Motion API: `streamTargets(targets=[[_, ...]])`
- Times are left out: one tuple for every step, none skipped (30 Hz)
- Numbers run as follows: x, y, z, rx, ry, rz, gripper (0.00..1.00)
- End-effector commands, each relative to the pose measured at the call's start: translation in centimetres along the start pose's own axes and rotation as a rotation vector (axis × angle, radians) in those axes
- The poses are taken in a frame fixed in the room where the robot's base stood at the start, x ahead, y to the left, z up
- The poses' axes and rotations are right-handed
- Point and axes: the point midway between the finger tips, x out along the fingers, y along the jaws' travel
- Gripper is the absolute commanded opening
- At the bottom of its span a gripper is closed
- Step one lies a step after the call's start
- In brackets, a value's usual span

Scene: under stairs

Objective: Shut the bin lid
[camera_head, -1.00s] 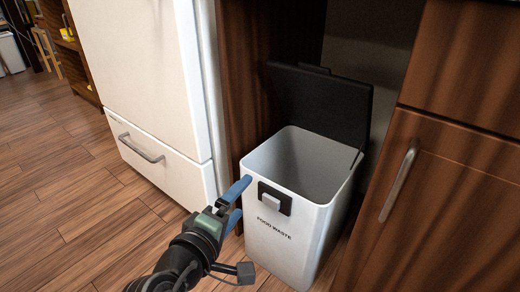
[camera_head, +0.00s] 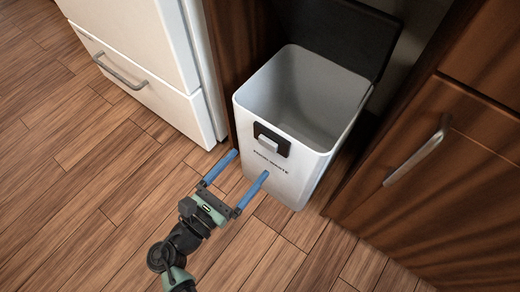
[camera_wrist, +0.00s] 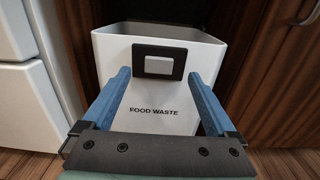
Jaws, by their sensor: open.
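The white bin (camera_head: 290,182) labelled "FOOD WASTE" stands on the floor in a gap between cabinets, and it also shows in the wrist view (camera_wrist: 160,124). Its black lid (camera_head: 340,35) is raised and tilted back behind the opening. The bin is empty as far as I see. A black latch plate with a grey button (camera_head: 270,140) is on its front; the wrist view shows it too (camera_wrist: 159,66). My gripper (camera_head: 251,165) is open and empty, its blue fingers pointing at the bin's front, low and below the rim. I cannot tell whether they touch it.
A white fridge with a drawer (camera_head: 150,85) stands to the left. A brown wooden cabinet with a metal handle (camera_head: 418,150) is close on the right. The wooden floor (camera_head: 70,170) is clear at the front left.

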Motion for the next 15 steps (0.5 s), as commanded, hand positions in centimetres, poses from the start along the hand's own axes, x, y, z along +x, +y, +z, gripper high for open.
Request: streamTargets(targets=[[1.1,-0.1,-0.5,0.003,-0.002,-0.003,0.93],[1.7,-0.1,-0.4,0.004,-0.001,-0.003,0.93],[2.5,-0.1,-0.5,0.003,0.0,-0.003,0.93],[3.0,-0.1,-0.4,0.003,0.0,-0.003,0.93],[3.5,-0.1,-0.4,0.004,0.0,-0.003,0.93],[4.0,0.0,-0.3,0.004,-0.001,-0.002,0.93],[4.5,0.0,-0.3,0.004,0.0,-0.002,0.93],[4.8,0.0,-0.3,0.004,0.0,-0.001,0.93],[5.2,0.0,-0.2,0.004,0.0,-0.002,0.93],[5.4,0.0,-0.2,0.003,0.0,-0.001,0.93],[5.6,0.0,-0.1,0.003,0.0,0.0,0.93],[5.9,0.0,-0.1,0.002,0.0,0.0,0.93],[6.0,0.0,-0.1,0.002,0.001,-0.001,0.93],[6.1,0.0,0.0,0.002,0.001,-0.001,0.93],[6.2,0.0,0.0,0.003,0.001,-0.001,0.93]])
